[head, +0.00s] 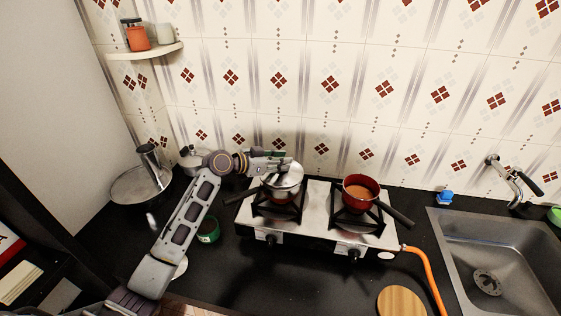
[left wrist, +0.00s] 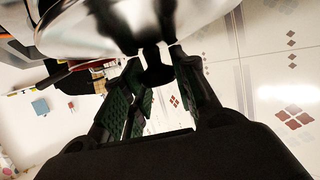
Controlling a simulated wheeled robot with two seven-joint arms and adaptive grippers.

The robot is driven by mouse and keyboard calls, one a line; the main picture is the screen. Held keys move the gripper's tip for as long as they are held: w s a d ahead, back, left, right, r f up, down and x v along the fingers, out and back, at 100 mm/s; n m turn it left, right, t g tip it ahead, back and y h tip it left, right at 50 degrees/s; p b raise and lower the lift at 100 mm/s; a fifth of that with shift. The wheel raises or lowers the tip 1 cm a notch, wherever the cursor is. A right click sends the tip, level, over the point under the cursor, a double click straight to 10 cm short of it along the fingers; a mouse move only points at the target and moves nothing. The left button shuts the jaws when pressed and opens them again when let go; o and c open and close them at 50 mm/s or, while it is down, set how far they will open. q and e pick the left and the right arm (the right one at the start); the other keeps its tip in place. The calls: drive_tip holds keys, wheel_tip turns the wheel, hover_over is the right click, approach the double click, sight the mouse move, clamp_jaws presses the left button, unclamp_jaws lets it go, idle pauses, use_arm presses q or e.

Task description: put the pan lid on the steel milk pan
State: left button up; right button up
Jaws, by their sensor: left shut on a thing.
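My left gripper (head: 282,163) reaches in from the left over the stove's left burner. It is shut on the dark knob of the shiny pan lid (head: 287,177). In the left wrist view the green-padded fingers (left wrist: 155,85) close around the knob, and the lid (left wrist: 100,28) fills the top of the picture. The steel milk pan (head: 284,194) is on the left burner, mostly hidden under the lid, its dark handle pointing left. The lid is over the pan; I cannot tell whether they touch. My right gripper is not in view.
A red pan (head: 352,194) with brownish contents sits on the right burner of the stove (head: 320,225). A green container (head: 208,231) stands left of the stove. The sink (head: 455,250) and a round wooden board (head: 401,302) are at right. An orange hose (head: 428,272) runs beside the stove.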

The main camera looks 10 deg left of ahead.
use_arm(q)
drive_tip(key=shift+f+b, duration=0.35)
drive_tip(key=shift+f, duration=0.1)
drive_tip(key=o, duration=1.1)
drive_tip(key=shift+c, duration=0.2)
drive_tip(key=shift+r, duration=0.25)
drive_tip(key=shift+r+p, duration=0.4)
drive_tip(key=shift+p, duration=0.2)
drive_tip(key=b+v, duration=0.2)
drive_tip(key=v, duration=1)
